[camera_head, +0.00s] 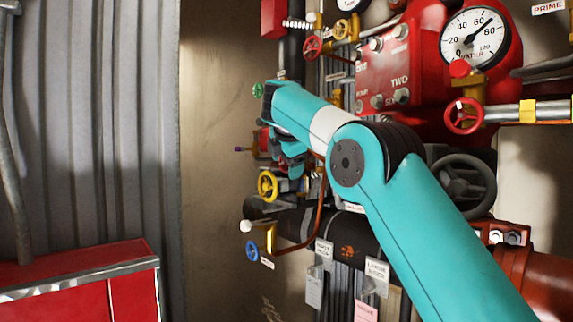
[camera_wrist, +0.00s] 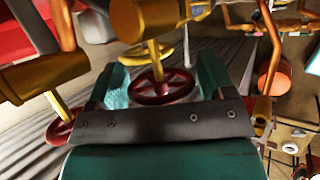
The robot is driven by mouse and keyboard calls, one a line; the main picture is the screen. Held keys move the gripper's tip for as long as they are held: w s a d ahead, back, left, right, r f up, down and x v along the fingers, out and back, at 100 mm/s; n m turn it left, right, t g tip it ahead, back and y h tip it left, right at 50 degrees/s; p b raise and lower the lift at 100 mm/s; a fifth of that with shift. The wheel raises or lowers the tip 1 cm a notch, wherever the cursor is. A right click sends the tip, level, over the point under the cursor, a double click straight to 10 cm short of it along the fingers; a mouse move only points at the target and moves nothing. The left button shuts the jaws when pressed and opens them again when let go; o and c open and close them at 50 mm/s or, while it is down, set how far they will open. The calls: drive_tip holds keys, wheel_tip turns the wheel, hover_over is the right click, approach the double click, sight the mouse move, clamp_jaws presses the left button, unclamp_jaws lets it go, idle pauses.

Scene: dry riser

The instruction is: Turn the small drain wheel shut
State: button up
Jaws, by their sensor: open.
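In the wrist view a small red handwheel (camera_wrist: 163,87) on a brass stem sits between the two teal fingers of my gripper (camera_wrist: 163,68). The fingers are apart, one on each side of the wheel. I cannot tell whether either finger touches its rim. No readable label shows which wheel is the drain wheel. In the head view my gripper (camera_head: 290,162) is beside the pipework, partly hidden by my arm, and the red wheel between its fingers is not clear there.
A yellow wheel (camera_head: 267,184) and a blue wheel (camera_head: 253,249) are below my gripper, and a green wheel (camera_head: 258,89) is above. Another red wheel (camera_wrist: 65,127) is close at left in the wrist view. A red cabinet (camera_head: 80,262) stands at lower left.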

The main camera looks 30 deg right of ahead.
drive_tip(key=c, duration=0.6)
drive_tip(key=b, duration=0.3)
drive_tip(key=shift+s+f+t, duration=0.1)
drive_tip(key=shift+f+t, duration=0.3)
drive_tip(key=t+b, duration=0.1)
drive_tip(key=b, duration=0.2)
drive_tip(key=shift+f, duration=0.1)
drive_tip(key=t+b, duration=0.1)
drive_tip(key=b, duration=0.2)
drive_tip(key=shift+m, duration=0.4)
drive_tip(key=shift+r+t+b, duration=0.3)
drive_tip(key=shift+t+b, duration=0.5)
drive_tip(key=shift+b, duration=0.1)
drive_tip(key=shift+r, duration=0.1)
drive_tip(key=o, duration=0.6)
